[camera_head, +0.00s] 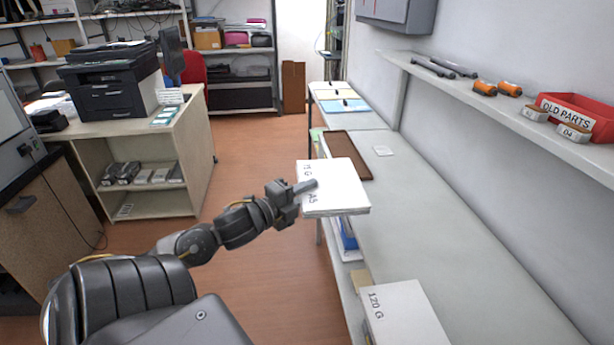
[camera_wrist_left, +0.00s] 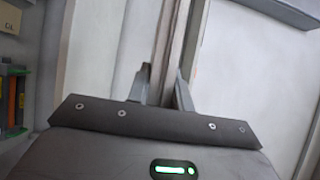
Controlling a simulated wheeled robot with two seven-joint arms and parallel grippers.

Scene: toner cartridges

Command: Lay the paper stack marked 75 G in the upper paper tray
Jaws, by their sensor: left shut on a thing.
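The white paper stack (camera_head: 338,180) carries printed marks that read roughly "75 G" and "A5", partly covered by my gripper. My left gripper (camera_head: 306,188) is shut on its left edge and holds it out roughly flat, in front of the bench's left edge. In the left wrist view, the fingers (camera_wrist_left: 162,92) close on the stack's thin edge (camera_wrist_left: 176,45). A black printer (camera_head: 108,80) stands on a wooden cabinet at the left back, well away from the stack. I cannot make out an upper paper tray clearly. My right gripper is not in view.
A stack marked 120 G (camera_head: 402,318) lies at the bench's near end. A brown shallow tray (camera_head: 362,172) lies behind the held stack. The grey bench (camera_head: 450,220) is mostly clear. A wall shelf (camera_head: 480,95) holds a red OLD PARTS bin (camera_head: 578,112). Open floor (camera_head: 255,150) lies towards the printer.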

